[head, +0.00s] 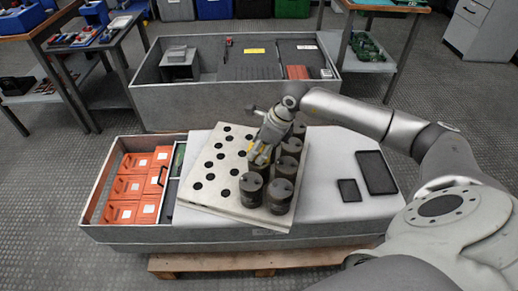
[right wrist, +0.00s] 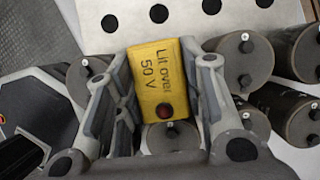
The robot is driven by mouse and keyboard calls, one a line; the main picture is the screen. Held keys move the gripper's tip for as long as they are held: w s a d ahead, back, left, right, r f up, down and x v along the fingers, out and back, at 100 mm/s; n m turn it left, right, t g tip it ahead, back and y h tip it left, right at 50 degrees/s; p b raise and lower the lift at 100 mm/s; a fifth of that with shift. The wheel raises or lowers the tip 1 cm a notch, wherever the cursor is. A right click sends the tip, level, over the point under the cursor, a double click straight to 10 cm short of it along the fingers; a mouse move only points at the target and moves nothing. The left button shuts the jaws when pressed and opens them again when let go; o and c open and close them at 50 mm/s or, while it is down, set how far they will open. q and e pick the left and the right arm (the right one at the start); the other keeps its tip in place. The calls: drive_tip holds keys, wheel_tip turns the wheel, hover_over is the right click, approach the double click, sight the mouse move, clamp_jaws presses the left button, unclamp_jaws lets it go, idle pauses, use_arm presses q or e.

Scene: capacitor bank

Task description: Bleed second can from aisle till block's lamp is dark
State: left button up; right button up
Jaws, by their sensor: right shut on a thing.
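My right gripper (head: 262,150) is shut on a yellow block (right wrist: 150,70) marked "Lit over 50 V". The block's round lamp (right wrist: 165,110) looks dull dark red, with no clear glow. Dark cylindrical cans stand in rows on the right side of a pale plate with round holes (head: 222,172). Two front cans (head: 251,189) (head: 279,197) show well. The gripper is over the cans' left side, and a can (right wrist: 168,136) lies just beyond the block in the right wrist view. I cannot tell whether the block touches its terminals. My left gripper is not in view.
Orange boxes (head: 130,188) fill the left bay of the grey bench. Two dark flat panels (head: 376,172) (head: 349,190) lie to the right on the white top. A grey cabinet (head: 160,100) stands behind. Side tables stand at both back corners.

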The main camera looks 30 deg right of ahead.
drive_tip(key=o, duration=1.3)
drive_tip(key=shift+c, duration=0.2)
